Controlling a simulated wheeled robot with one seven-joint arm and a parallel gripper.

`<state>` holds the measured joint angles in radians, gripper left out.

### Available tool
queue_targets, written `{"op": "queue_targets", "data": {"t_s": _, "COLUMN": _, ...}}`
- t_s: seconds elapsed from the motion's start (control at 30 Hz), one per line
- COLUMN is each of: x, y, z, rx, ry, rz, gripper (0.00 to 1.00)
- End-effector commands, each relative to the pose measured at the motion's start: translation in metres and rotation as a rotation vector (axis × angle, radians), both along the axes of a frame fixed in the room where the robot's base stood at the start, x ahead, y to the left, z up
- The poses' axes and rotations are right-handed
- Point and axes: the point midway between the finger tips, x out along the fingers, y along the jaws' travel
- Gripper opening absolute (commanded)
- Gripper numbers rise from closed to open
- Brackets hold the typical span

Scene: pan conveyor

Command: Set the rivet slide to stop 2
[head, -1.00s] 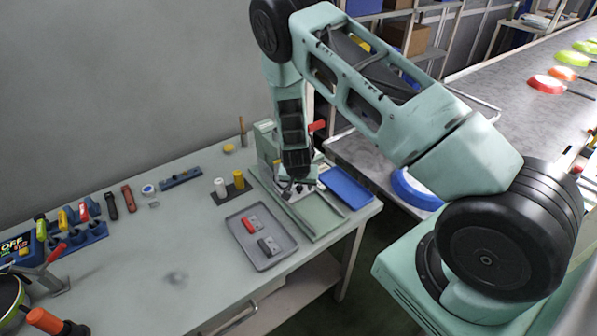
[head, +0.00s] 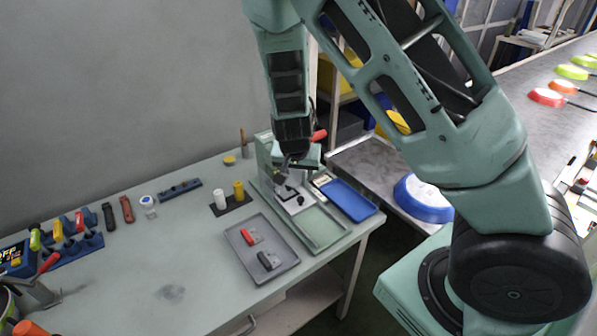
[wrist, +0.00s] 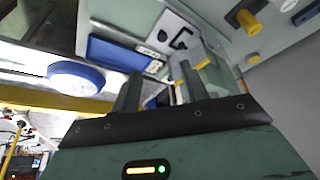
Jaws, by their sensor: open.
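A green press-like fixture (head: 326,228) stands at the right end of the workbench, with a light plate with dark parts (head: 293,200) on its bed. I cannot tell which part is the rivet slide or which stop it is at; no stop marks are readable. My gripper (head: 291,172) hangs over this bed, above the plate, and covers part of the fixture. A red handle (head: 319,135) sticks out behind it. In the wrist view my gripper (wrist: 160,78) is open, with nothing seen between its two dark fingers.
A blue tray (head: 348,203) lies right of the fixture. A grey tray (head: 237,240) with a red and a dark piece lies left. White and yellow posts (head: 239,190) stand behind it. The bench's front middle is clear. A conveyor (head: 500,125) with pans runs at right.

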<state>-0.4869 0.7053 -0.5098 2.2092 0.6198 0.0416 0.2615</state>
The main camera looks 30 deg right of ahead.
Motion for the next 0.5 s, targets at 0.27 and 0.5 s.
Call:
{"op": "queue_targets", "data": {"t_s": 0.27, "x": 0.000, "y": 0.000, "z": 0.000, "rx": -0.001, "ry": 0.001, "rz": 0.000, "gripper": 0.36}}
{"op": "queue_targets", "data": {"t_s": 0.5, "x": -0.009, "y": -0.009, "z": -0.026, "rx": 0.071, "ry": -0.008, "rz": -0.044, "gripper": 0.00}}
